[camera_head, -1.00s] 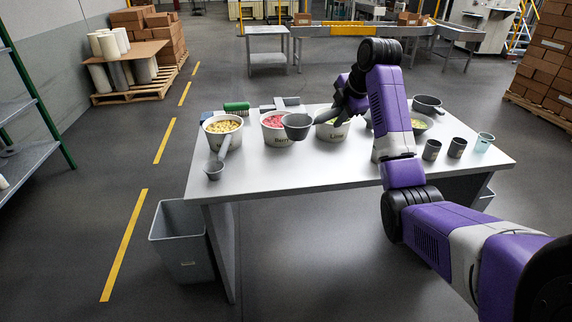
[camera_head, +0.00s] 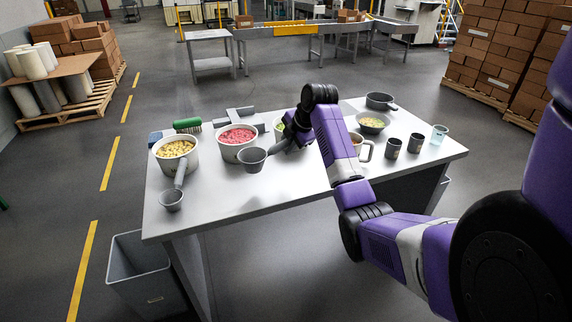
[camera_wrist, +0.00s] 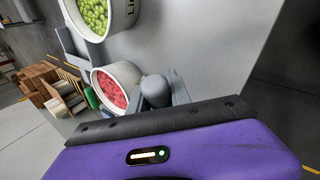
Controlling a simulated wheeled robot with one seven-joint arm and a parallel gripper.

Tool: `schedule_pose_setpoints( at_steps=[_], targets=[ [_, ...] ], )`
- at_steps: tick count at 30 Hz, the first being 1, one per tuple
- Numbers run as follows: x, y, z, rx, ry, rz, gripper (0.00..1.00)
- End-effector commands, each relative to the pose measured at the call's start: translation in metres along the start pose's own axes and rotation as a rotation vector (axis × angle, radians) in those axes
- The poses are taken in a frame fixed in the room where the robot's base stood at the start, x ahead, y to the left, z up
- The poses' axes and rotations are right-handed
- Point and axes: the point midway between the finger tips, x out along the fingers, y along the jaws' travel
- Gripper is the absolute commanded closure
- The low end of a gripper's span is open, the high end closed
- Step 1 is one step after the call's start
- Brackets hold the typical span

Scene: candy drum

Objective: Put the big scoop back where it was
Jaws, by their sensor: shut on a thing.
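The big scoop (camera_head: 253,161) is a dark grey cup with a handle. My gripper (camera_head: 284,144) is shut on its handle and holds it in front of and slightly right of the red-candy tub (camera_head: 229,154). I cannot tell whether the cup touches the table. In the wrist view the scoop's grey rounded part (camera_wrist: 155,88) shows between my fingers (camera_wrist: 172,92), beside the red tub (camera_wrist: 130,74). A smaller grey scoop (camera_head: 171,200) lies at the table's left front, its handle towards the yellow-candy tub (camera_head: 177,167). My arm partly hides the green-candy tub (camera_head: 278,124).
A grey pan (camera_head: 380,101), a bowl of candy (camera_head: 372,122), two dark cups (camera_head: 404,146) and a clear cup (camera_head: 439,134) stand right on the white table (camera_head: 300,185). A green brush (camera_head: 187,124) lies behind the tubs. The table's front middle is clear. A grey bin (camera_head: 140,275) stands left.

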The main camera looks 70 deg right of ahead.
Motion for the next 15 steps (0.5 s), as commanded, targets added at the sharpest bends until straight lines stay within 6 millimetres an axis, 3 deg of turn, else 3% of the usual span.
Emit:
schedule_pose_setpoints(
  at_steps=[3,15],
  targets=[
    [0.019,-0.013,0.000,0.002,0.001,-0.002,1.00],
    [0.055,-0.035,0.000,0.002,0.001,-0.002,1.00]
  ],
)
